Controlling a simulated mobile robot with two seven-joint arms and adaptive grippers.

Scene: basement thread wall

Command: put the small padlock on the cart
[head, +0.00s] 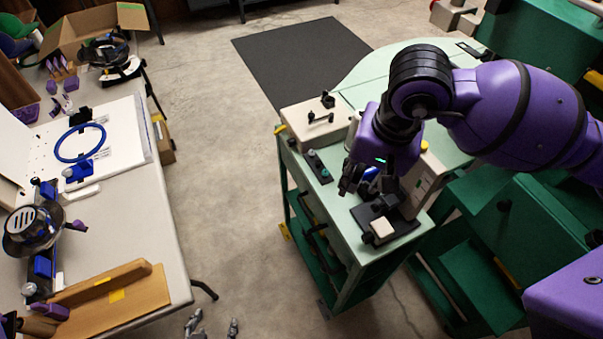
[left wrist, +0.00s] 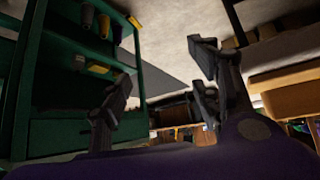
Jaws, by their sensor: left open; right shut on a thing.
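The green cart (head: 342,217) with a pale top stands right of centre in the head view. My right gripper (head: 350,186) points down over the cart's top, between the beige boxes. It is shut on a small blue thing (head: 371,174), mostly hidden by the fingers and wrist. This may be the small padlock, but I cannot tell for sure. I cannot tell whether it touches the cart. My left gripper (head: 213,324) is open and empty above the floor at the bottom edge. Its spread fingers also show in the left wrist view (left wrist: 162,72).
On the cart are a beige box (head: 312,118), a dark pad (head: 393,226) with a white block, and small dark items. A table (head: 155,222) on the left holds a blue ring (head: 80,143), a helmet-like thing and a cardboard piece. The floor between is clear.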

